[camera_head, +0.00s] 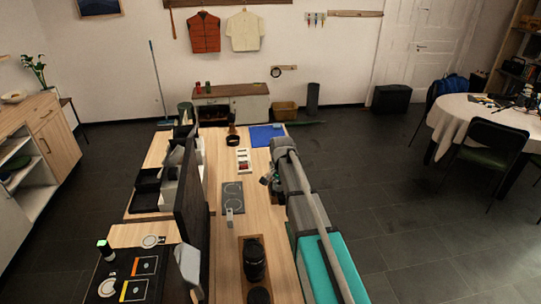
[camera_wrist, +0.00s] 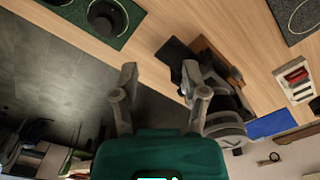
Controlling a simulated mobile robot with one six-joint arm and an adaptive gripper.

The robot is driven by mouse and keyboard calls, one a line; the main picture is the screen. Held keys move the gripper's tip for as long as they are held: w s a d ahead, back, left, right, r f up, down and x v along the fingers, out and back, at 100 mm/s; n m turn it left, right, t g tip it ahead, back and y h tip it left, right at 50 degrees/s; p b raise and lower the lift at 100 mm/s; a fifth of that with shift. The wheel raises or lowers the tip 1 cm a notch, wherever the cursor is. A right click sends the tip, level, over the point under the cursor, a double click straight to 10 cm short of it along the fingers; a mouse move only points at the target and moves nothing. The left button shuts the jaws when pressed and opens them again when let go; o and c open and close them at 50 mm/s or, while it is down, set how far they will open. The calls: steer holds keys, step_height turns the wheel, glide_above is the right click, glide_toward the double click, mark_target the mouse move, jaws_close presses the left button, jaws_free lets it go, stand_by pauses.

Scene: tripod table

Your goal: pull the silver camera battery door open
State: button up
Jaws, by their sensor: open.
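A dark and grey camera-like item (camera_wrist: 226,92) sits with a brown wooden block (camera_wrist: 207,50) near the table edge in the wrist view. I take it for the silver camera, but its body is partly hidden behind my right finger. I cannot make out the battery door. My gripper (camera_wrist: 159,73) is open, its two grey fingers apart with nothing seen between them. The right finger overlaps the item in the picture; I cannot tell whether they touch. In the head view my gripper (camera_head: 268,181) is small and dark over the right side of the table, and the camera is not clear.
The wooden table (camera_head: 222,260) holds a blue mat (camera_head: 262,136), a white tray with red items (camera_head: 243,167), a dark grey mat (camera_head: 232,189) and black lenses (camera_head: 255,254). A dark upright panel (camera_head: 190,210) stands on the left.

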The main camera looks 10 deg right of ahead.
mark_target(270, 163)
steer(key=w+r+m+p, duration=0.4)
steer(key=w+r, duration=0.1)
steer(key=w, duration=0.6)
steer(key=w+r+m+p, duration=0.4)
steer(key=w+r+p, duration=0.1)
steer(key=w, duration=0.6)
steer(key=shift+a+r+m, duration=0.2)
steer(key=shift+m, duration=0.1)
steer(key=shift+f, duration=0.2)
step_height(270, 163, down, 14)
steer(key=b, duration=1.3)
steer(key=shift+r, duration=0.25)
jaws_close()
